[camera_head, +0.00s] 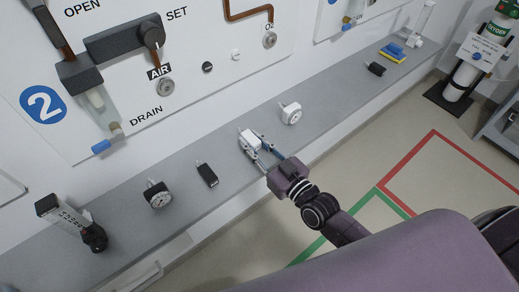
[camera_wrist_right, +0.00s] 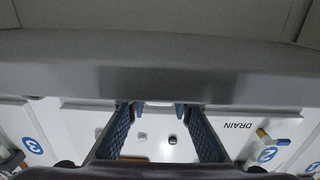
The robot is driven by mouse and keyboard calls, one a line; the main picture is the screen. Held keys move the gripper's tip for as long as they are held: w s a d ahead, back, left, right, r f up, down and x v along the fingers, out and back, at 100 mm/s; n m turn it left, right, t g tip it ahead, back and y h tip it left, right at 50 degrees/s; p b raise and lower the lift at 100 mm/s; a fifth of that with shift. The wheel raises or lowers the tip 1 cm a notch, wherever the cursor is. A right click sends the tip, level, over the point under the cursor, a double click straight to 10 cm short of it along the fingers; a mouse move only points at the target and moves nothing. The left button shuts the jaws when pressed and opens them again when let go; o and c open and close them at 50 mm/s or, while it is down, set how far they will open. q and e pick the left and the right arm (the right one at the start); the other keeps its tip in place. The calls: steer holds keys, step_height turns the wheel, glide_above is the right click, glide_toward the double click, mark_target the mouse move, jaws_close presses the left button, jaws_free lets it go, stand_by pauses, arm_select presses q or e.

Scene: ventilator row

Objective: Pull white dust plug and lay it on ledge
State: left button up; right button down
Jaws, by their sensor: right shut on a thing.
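A small white round plug (camera_head: 235,55) sits on the white wall panel, right of a black round plug (camera_head: 207,67). It also shows in the right wrist view (camera_wrist_right: 142,136), set in the panel. My right gripper (camera_head: 259,147) is at the grey ledge (camera_head: 225,160), well below that plug. Its fingers are shut on a white block-shaped part (camera_head: 249,138) with a short stem, at the ledge. I cannot tell whether this part touches the ledge. In the right wrist view only a pale sliver shows between the fingertips (camera_wrist_right: 160,106). My left gripper is not in view.
On the ledge are a black block (camera_head: 207,175), a gauge (camera_head: 158,195), a white round part (camera_head: 291,113), another black part (camera_head: 375,69) and a blue-yellow sponge (camera_head: 392,52). The panel bears an AIR port (camera_head: 166,87) and a valve (camera_head: 125,43). Bare ledge lies between these things.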

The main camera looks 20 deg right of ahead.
steer(key=shift+f, duration=0.5)
steer(key=c, duration=1.6)
jaws_free()
steer(key=shift+s, duration=0.15)
steer(key=v, duration=1.1)
steer(key=shift+s+d, duration=0.15)
steer(key=shift+s, duration=0.25)
